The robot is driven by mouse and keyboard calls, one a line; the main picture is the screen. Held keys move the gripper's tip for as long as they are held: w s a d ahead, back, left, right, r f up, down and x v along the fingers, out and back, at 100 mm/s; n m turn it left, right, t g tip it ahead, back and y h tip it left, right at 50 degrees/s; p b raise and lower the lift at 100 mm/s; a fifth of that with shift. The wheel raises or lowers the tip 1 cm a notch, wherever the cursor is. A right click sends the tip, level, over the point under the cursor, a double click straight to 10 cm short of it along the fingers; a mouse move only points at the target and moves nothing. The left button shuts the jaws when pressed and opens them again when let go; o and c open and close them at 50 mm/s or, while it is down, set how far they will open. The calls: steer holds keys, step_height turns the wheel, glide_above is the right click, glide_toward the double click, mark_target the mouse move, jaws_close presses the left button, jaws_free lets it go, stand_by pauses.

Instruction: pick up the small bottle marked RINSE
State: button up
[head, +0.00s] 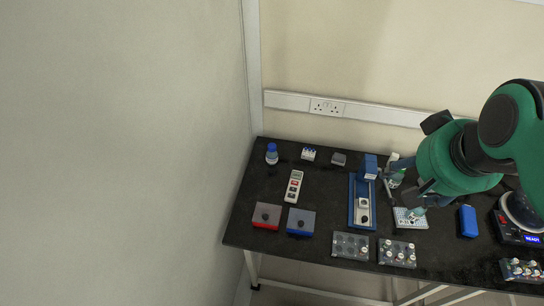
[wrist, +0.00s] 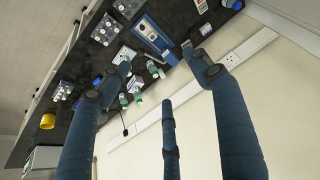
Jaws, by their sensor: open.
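Several small bottles with white and green parts stand together in the wrist view, one (wrist: 152,68) between my fingers' lines and another (wrist: 137,86) nearer the wall. The lettering is too small to read, so I cannot tell which is marked RINSE. My gripper (head: 402,198) is open above the table's right half. In the wrist view its fingers (wrist: 157,59) are spread wide with nothing held; the bottles appear apart from them.
A blue device (head: 362,203) stands left of my gripper. A white tray (head: 408,223) lies under it. A blue box (head: 468,221) lies right. A blue-capped bottle (head: 272,155) stands far left. The wall is close behind.

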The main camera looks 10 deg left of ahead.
steer(key=w+a+f+g, duration=0.1)
steer(key=w+a, duration=0.2)
steer(key=w, duration=0.4)
steer(key=w+a+g, duration=0.1)
steer(key=w+a, duration=0.3)
steer(key=w, duration=0.4)
steer(key=g+b, duration=0.2)
steer(key=g, duration=0.1)
glide_above(272, 146)
step_height(272, 146, down, 33)
steer(key=shift+d+f, duration=0.1)
steer(key=shift+f, duration=0.3)
steer(key=shift+f, duration=0.1)
steer(key=shift+f+b, duration=0.5)
steer(key=shift+f, duration=3.7)
